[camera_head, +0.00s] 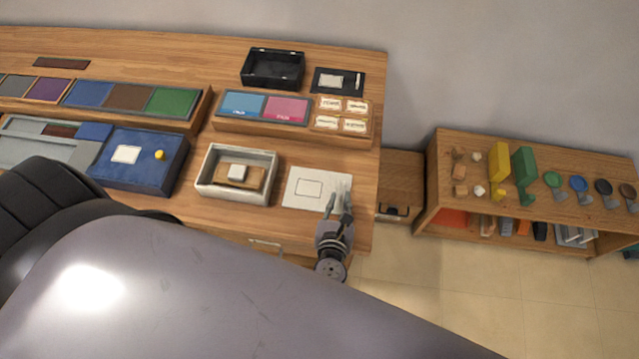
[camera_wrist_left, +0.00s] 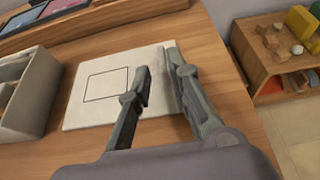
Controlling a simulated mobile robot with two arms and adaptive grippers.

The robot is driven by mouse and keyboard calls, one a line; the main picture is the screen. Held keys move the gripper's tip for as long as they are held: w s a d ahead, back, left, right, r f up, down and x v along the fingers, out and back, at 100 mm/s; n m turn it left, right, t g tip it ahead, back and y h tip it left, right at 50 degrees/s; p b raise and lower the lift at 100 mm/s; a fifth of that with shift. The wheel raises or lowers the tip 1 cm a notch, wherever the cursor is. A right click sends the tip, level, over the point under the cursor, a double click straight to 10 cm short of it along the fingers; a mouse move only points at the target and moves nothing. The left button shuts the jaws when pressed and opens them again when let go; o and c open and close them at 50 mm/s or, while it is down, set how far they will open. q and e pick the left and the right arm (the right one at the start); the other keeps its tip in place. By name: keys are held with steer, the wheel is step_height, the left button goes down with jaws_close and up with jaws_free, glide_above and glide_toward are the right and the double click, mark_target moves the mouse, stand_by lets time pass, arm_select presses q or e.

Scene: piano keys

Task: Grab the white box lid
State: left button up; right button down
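The white box lid (camera_head: 306,188) is a flat white panel with a thin dark rectangle drawn on it, lying on the wooden table right of the open white box (camera_head: 203,180). My left gripper (camera_head: 339,203) is at the lid's right side, fingers pointing away toward the back of the table. In the left wrist view the lid (camera_wrist_left: 107,84) lies left of and under the fingers. My left gripper (camera_wrist_left: 157,62) is open there, with one finger over the lid and the other near its right edge. Contact cannot be told. My right gripper is not in view.
The white box holds a small white block on a wooden piece. A blue tray (camera_head: 130,181) is farther left. A black box (camera_head: 273,66) and a raised card rack (camera_head: 340,135) are behind. A low shelf (camera_head: 445,160) with several coloured pieces stands to the right.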

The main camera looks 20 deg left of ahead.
mark_target(342, 192)
arm_select(q)
steer(key=x, duration=0.4)
steer(key=shift+w+f+p, duration=0.1)
steer(key=shift+w+p, duration=0.15)
steer(key=shift+p, duration=0.1)
steer(key=shift+s, duration=0.1)
jaws_close()
